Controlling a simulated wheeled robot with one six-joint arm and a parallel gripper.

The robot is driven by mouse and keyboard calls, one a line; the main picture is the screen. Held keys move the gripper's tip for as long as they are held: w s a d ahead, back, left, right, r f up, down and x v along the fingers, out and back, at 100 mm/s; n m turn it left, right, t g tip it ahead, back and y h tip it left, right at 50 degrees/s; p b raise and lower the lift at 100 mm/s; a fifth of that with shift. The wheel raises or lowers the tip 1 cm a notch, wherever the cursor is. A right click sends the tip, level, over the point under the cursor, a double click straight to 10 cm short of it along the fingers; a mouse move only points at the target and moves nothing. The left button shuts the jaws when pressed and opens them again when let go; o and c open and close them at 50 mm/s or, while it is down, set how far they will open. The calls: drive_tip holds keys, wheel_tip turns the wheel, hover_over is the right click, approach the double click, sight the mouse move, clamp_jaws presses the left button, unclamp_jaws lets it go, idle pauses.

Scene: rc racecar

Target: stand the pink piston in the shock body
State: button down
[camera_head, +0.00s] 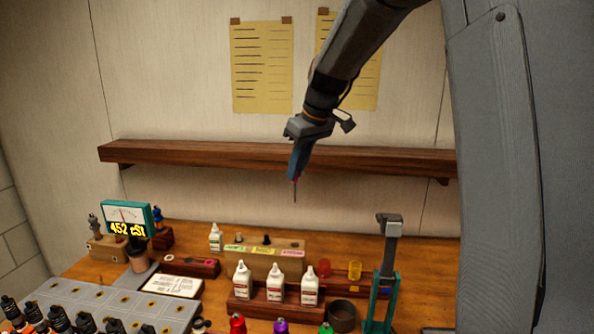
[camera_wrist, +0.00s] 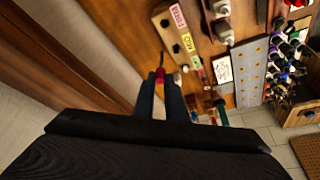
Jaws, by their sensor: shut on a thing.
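My gripper (camera_head: 296,174) hangs high above the bench, in front of the wall shelf, pointing down. Its blue fingers are shut on the pink piston (camera_head: 295,184), whose thin rod points down and touches nothing. In the wrist view the piston (camera_wrist: 160,74) shows between the fingertips (camera_wrist: 160,82), its rod reaching away from me. I cannot tell for certain which thing is the shock body. A brown cylinder with a dark top (camera_head: 138,261) stands in front of the teal gauge at the left.
A wooden block with coloured labels (camera_head: 262,262) stands behind white bottles in a rack (camera_head: 275,312). Red (camera_head: 324,268) and yellow (camera_head: 354,270) cups, a dark cup (camera_head: 341,317) and a tall teal stand (camera_head: 383,300) are at the right. The shelf (camera_head: 220,152) runs behind my gripper.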

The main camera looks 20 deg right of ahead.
drive_tip(key=shift+r+p, duration=1.1)
drive_tip(key=shift+r, duration=0.75)
